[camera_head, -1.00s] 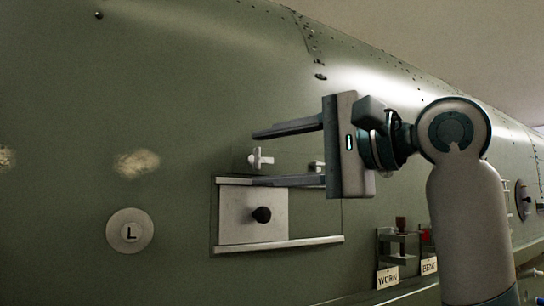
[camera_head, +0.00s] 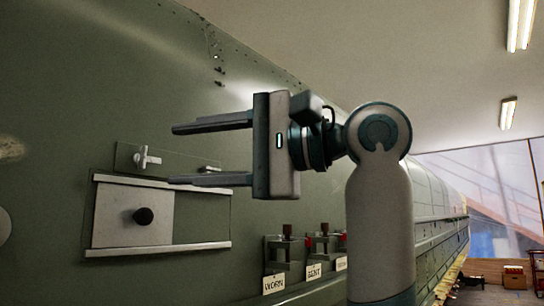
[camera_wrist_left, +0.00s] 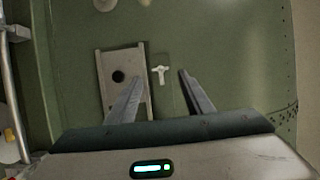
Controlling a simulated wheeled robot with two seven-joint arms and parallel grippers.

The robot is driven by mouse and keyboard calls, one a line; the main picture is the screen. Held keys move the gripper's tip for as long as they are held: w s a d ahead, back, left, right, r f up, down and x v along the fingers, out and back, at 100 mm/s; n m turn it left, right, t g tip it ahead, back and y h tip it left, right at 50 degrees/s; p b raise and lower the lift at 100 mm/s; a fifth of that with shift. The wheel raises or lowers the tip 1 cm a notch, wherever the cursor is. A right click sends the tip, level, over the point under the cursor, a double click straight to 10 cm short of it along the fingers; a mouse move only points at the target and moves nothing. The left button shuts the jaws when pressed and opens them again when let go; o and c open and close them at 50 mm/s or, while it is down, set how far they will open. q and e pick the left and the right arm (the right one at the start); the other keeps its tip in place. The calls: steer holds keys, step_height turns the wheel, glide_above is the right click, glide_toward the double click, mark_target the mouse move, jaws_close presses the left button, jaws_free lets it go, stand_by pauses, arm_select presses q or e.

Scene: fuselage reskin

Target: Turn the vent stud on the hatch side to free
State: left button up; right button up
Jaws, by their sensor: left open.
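The vent stud, a white T-shaped fitting (camera_head: 147,158), sits on the green fuselage skin just above the hatch. The hatch (camera_head: 112,214) is a pale panel with a black knob (camera_head: 143,216) between two rails. My left gripper (camera_head: 171,156) is open and empty, its fingers pointing at the skin. In the head view its fingertips appear just right of the stud. In the left wrist view the stud (camera_wrist_left: 160,72) shows between the two open fingers (camera_wrist_left: 161,80), with the hatch (camera_wrist_left: 108,66) to its left. No contact shows. My right gripper is out of view.
A small pale fitting (camera_head: 208,168) is partly hidden behind the lower finger. Low on the right stand small holders with signs, including WORN (camera_head: 274,284) and BENT (camera_head: 314,272). Shelving and boxes (camera_head: 514,277) stand far right.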

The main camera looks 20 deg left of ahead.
arm_select(q)
steer(key=w+d+b, duration=0.1)
steer(key=d+b, duration=0.1)
steer(key=d, duration=0.9)
steer(key=shift+w+d, duration=0.15)
steer(key=shift+d, duration=0.1)
